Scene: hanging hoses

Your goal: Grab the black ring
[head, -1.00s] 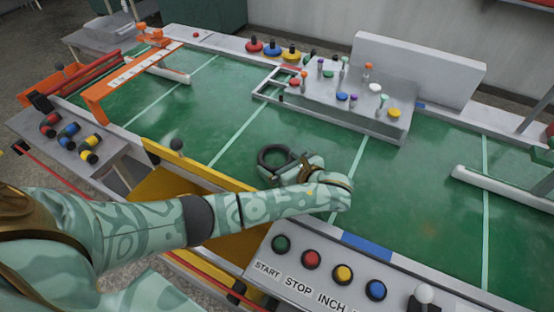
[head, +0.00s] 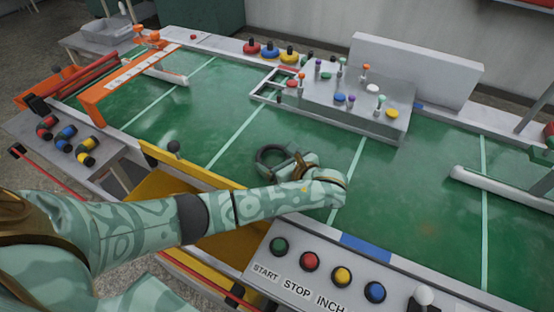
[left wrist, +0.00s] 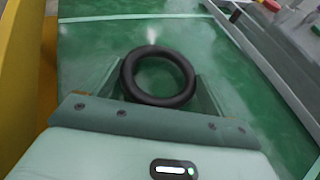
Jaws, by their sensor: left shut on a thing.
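The black ring (head: 272,155) is a thick, round hoop over the green table, at the middle of the head view. In the left wrist view the ring (left wrist: 184,92) sits between the two fingers, with its hole facing the camera. My left gripper (head: 283,165) reaches it from the right end of my left arm and is shut on the ring. The fingers press on its two sides in the left wrist view (left wrist: 160,90). I cannot tell whether the ring touches the table. My right gripper is not in view.
A grey block (head: 350,105) with coloured knobs stands at the back. A button panel (head: 330,280) lies at the front edge. A yellow wall (head: 190,163) runs along the near left side. An orange frame (head: 120,85) stands far left. Green table is clear around the ring.

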